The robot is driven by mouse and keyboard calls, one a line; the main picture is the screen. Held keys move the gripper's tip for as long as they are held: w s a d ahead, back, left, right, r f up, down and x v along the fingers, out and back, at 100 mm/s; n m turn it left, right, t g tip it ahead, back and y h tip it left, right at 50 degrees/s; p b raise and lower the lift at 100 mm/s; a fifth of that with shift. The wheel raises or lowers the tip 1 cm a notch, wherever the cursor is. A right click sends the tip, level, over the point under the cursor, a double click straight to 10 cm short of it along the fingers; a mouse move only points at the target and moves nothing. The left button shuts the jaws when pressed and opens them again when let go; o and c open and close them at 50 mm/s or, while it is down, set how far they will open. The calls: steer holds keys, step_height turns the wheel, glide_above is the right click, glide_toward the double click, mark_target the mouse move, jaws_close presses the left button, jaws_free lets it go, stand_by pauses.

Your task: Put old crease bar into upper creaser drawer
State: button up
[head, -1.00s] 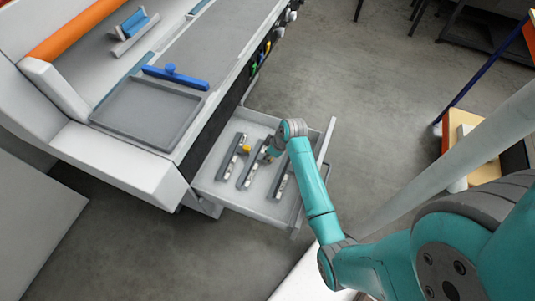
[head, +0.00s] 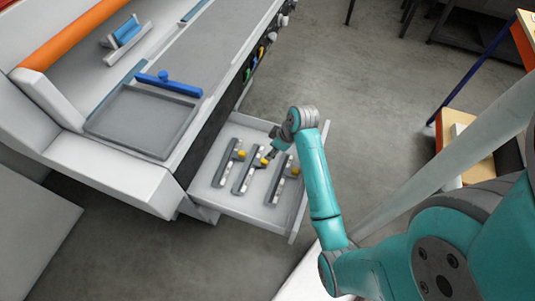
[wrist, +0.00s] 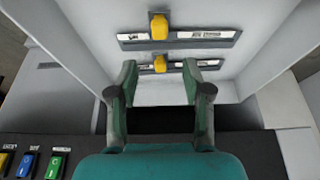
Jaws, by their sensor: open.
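The creaser drawer (head: 260,194) is open, with a pale floor. Three grey bars with yellow knobs and pale labels lie in it: a left bar (head: 225,166), a middle bar (head: 247,178) and a right bar (head: 279,184). I cannot tell which is the old crease bar. My gripper (head: 270,154) is over the drawer by the middle bar's knob, open and holding nothing. In the wrist view my fingers (wrist: 160,68) stand either side of a nearer bar's yellow knob (wrist: 160,63), apart from it. A farther bar (wrist: 135,42) lies beyond. The labels are not readable.
On the machine above the drawer, a grey tray (head: 140,125) has a blue bar with a blue knob (head: 168,84) at its far edge. A blue block on a grey bracket (head: 126,32) sits behind. Coloured buttons (wrist: 28,165) line the machine's side.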

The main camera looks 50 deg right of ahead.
steer(key=shift+v, duration=1.15)
